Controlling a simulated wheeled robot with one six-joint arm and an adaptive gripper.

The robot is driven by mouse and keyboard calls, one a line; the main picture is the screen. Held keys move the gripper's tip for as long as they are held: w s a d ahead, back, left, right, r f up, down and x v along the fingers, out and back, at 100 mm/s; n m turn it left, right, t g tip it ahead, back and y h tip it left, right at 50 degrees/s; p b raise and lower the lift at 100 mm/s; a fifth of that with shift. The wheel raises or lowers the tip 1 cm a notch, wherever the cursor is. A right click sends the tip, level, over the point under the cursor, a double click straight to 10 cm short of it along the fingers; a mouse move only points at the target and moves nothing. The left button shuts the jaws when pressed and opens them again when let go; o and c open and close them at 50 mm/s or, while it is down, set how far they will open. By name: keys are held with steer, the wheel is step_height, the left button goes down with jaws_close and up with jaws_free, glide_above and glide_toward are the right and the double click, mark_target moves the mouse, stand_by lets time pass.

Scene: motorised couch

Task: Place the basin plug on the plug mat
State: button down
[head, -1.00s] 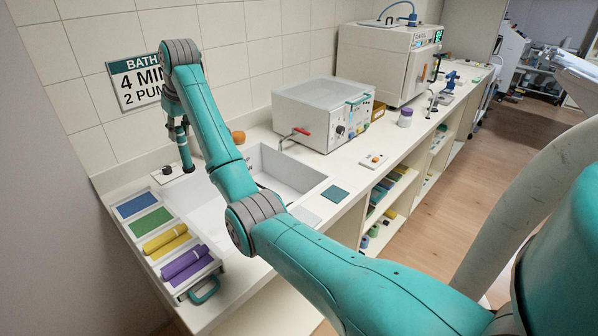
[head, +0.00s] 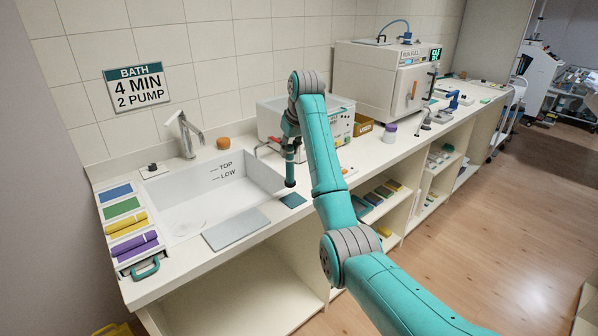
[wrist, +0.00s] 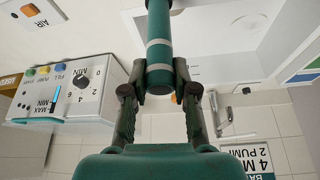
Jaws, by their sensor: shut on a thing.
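The basin plug (head: 290,172) is a long teal handle with a dark lower end. In the wrist view it (wrist: 159,45) shows pale bands. My gripper (head: 291,142) is shut on its upper part and holds it upright, pointing down. Both fingers (wrist: 160,92) flank the handle in the wrist view. The mat does not show in the wrist view.
The white basin (head: 190,205) is left of my gripper, with a tap (head: 186,135) behind. A grey plate (head: 236,229) lies at its front. A white control box (head: 272,118), also in the wrist view (wrist: 75,90), stands close behind my gripper. Coloured rolls (head: 130,235) are at far left.

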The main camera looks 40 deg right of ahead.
mark_target(293, 181)
steer(key=shift+s+d+f, duration=0.15)
steer(key=shift+d+f, duration=0.05)
steer(key=shift+f, duration=0.35)
steer(key=shift+s+d+f, duration=0.15)
steer(key=shift+f, duration=0.4)
step_height(293, 181, down, 3)
steer(key=shift+d+r, duration=0.1)
steer(key=shift+f, duration=0.5)
steer(key=c, duration=0.9)
jaws_free()
